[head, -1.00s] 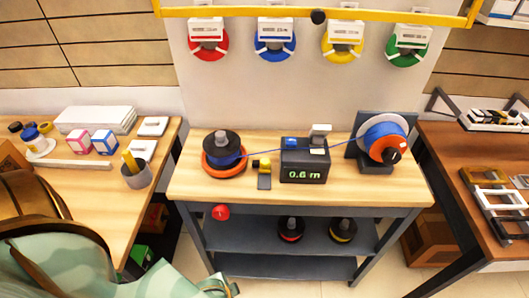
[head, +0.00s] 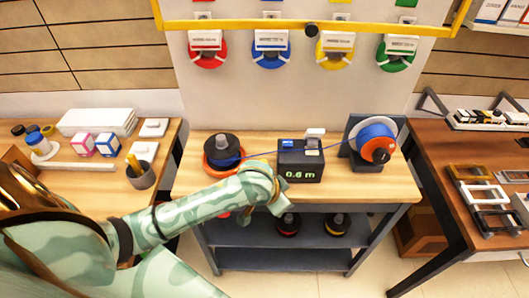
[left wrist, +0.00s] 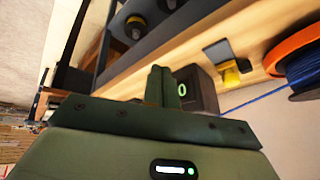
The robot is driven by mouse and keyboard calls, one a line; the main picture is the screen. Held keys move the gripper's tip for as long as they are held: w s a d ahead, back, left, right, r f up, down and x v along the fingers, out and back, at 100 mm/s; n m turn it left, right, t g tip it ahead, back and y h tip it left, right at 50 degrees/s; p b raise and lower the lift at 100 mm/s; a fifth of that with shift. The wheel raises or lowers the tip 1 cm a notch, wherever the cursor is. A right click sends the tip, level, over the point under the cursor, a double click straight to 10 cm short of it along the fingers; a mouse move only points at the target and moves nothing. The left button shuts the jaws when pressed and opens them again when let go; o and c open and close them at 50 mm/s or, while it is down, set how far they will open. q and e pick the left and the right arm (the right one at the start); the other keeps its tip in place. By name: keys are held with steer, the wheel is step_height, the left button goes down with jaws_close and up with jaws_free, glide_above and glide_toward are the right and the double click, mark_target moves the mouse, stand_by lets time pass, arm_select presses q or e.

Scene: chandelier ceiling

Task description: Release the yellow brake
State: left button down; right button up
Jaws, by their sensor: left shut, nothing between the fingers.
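The yellow brake (left wrist: 230,74) sits on the wooden bench top beside a dark grey plate (left wrist: 218,50), between the orange-rimmed reel and the length counter, in the left wrist view. In the head view my left arm hides it. My left gripper (head: 276,196) is over the bench's front edge, in front of the counter. Its fingers (left wrist: 160,86) are shut and empty, apart from the brake. The black counter (head: 300,164) reads 0.6 m. A blue line runs through it from the left reel (head: 222,150) to the right spool (head: 374,138). My right gripper is out of view.
Colored spools hang on the back panel under a yellow rail (head: 240,24). A side table with boxes and a pen cup (head: 142,176) stands left; a brown table (head: 440,165) with frames stands right.

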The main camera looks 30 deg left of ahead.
arm_select(q)
steer(key=w+a+r+n+g, duration=0.1)
steer(key=w+a+r+n, duration=0.2)
steer(key=a, duration=0.3)
steer(key=w+a+r+n+g+y, duration=0.1)
steer(key=w+a+r+n, duration=0.2)
steer(key=w+a, duration=0.3)
steer(key=shift+r+n, duration=0.3)
steer(key=shift+r, duration=0.6)
steer(key=shift+w, duration=0.15)
steer(key=b+x, duration=0.2)
steer(key=x, duration=0.3)
steer(key=b+x, duration=0.2)
steer(key=x, duration=0.3)
steer(key=shift+a, duration=0.2)
